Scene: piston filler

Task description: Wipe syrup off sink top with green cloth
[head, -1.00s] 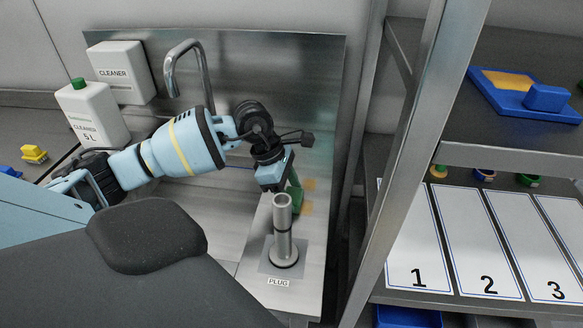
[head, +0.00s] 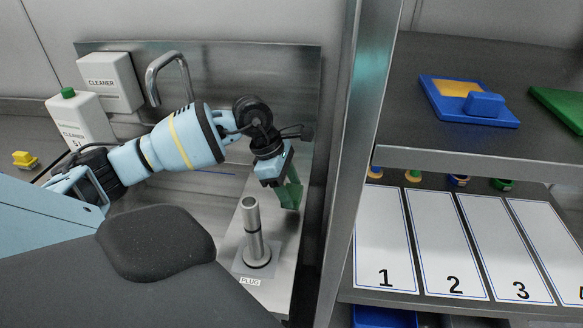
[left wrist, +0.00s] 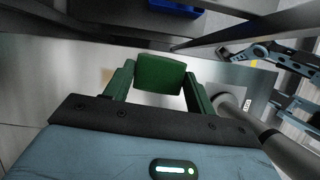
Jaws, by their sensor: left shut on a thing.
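The green cloth (head: 291,192) is in my left gripper (head: 283,184), low over the right strip of the steel sink top (head: 215,243), behind the plug post. In the left wrist view the cloth (left wrist: 160,74) spans between the two fingers. Whether it touches the metal is hard to tell. A faint tan syrup patch (left wrist: 107,75) shows left of the cloth in the left wrist view. In the head view no syrup shows clearly; the cloth and gripper may hide it. My right gripper is not clearly made out; blue arm parts show at the wrist view's upper right.
The grey plug post (head: 254,235) stands upright close in front of the cloth. The tap (head: 165,75) and white cleaner containers (head: 80,120) are at the back left. A metal rack post (head: 345,170) and shelves with numbered sheets (head: 383,240) stand on the right.

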